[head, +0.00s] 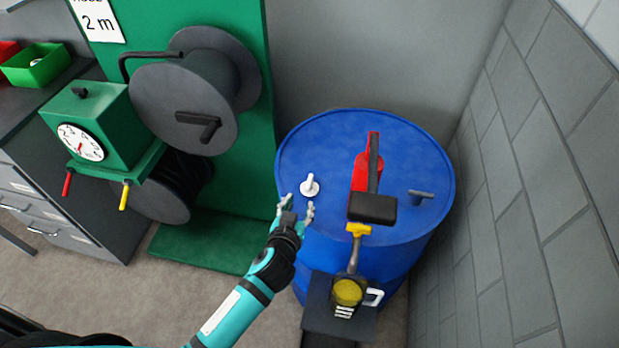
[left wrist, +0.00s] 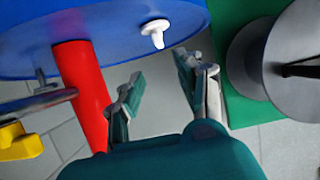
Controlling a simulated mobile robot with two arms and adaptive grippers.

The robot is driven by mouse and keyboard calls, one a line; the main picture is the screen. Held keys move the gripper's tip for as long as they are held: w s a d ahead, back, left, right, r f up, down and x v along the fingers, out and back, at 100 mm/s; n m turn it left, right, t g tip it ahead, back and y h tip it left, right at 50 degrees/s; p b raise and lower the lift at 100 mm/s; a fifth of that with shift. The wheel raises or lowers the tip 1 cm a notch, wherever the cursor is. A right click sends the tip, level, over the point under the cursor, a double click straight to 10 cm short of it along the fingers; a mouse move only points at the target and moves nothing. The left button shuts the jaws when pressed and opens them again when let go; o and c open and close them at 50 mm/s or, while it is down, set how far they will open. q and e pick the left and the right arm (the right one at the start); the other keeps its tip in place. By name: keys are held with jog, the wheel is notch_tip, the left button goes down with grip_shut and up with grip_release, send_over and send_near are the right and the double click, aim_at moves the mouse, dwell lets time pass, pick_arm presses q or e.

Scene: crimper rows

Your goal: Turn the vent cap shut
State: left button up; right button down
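The vent cap (head: 310,187) is a small white cap with an upright tab on the left part of the blue drum's lid (head: 320,140). It also shows in the left wrist view (left wrist: 155,30), at the top middle. My left gripper (head: 296,206) is at the near left edge of the drum, just short of the cap in the picture. In the left wrist view its two fingers (left wrist: 160,75) stand apart with nothing between them, and the cap appears beyond the tips. They do not appear to touch the cap. My right gripper is not in view.
A grey T-handle (head: 420,196) is farther right. A green stand with grey reels (head: 185,105) is at left; a block wall (head: 540,150) is at right.

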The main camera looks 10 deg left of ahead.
aim_at(309, 181)
pick_arm(q)
jog(key=x, duration=1.4)
jog(key=shift+w+f, duration=0.1)
jog(key=shift+f, duration=0.05)
grip_shut()
